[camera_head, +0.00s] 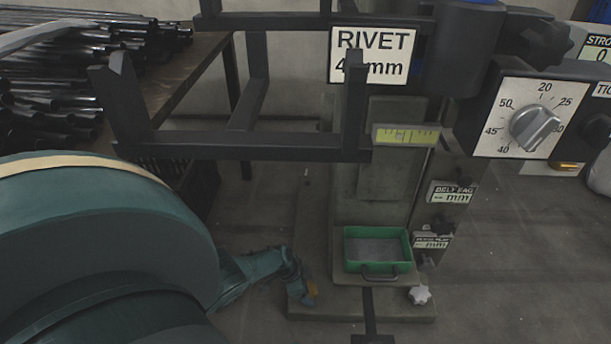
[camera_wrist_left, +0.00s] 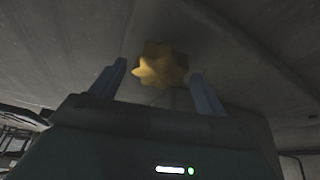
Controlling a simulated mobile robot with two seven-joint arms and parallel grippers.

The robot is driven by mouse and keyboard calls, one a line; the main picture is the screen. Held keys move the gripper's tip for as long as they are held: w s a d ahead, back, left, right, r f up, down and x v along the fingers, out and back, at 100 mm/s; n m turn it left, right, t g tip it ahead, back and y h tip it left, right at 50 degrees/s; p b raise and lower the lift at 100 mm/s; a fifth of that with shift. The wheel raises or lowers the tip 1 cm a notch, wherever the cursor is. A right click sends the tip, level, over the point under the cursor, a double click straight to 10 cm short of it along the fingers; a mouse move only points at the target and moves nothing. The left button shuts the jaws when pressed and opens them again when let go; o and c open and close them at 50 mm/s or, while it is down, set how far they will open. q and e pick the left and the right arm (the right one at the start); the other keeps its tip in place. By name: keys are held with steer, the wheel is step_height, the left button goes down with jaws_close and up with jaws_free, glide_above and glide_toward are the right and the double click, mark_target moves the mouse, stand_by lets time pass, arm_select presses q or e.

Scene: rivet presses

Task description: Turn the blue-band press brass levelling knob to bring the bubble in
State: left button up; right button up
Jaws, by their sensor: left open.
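The press (camera_head: 385,165) stands upright on a grey base plate, with a bit of blue (camera_head: 488,2) at its top edge. The brass levelling knob (camera_head: 312,288) sits low at the left side of the base, partly hidden by my left gripper (camera_head: 302,289). In the left wrist view the star-shaped brass knob (camera_wrist_left: 160,66) shows between the two fingers of my left gripper (camera_wrist_left: 158,86), which are open and apart from each other. The yellow-green bubble level (camera_head: 406,134) is on the press front; its bubble is too small to place surely. My right gripper is not in view.
A pale star knob (camera_head: 420,295) sits at the base's right corner. A green tray (camera_head: 378,268) stands on the base. A dark bracket frame (camera_head: 240,143) overhangs at left, with a dial panel (camera_head: 535,118) at right. Dark tubes (camera_head: 80,70) lie on a table.

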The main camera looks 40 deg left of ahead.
arm_select(q)
steer(key=shift+c, duration=0.4)
steer(key=c, duration=0.9)
steer(key=shift+d+r+n+p, duration=0.1)
steer(key=shift+n+p, duration=0.2)
steer(key=shift+n, duration=0.3)
steer(key=shift+n+y, duration=0.4)
steer(key=shift+n, duration=0.1)
steer(key=shift+n+t+y+p, duration=0.3)
steer(key=shift+n+p, duration=0.15)
steer(key=shift+n, duration=0.85)
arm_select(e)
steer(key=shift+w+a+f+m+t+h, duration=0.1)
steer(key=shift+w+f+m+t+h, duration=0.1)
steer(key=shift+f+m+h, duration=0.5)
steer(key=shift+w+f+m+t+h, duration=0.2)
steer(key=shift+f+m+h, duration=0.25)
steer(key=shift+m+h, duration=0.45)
arm_select(q)
steer(key=o, duration=1)
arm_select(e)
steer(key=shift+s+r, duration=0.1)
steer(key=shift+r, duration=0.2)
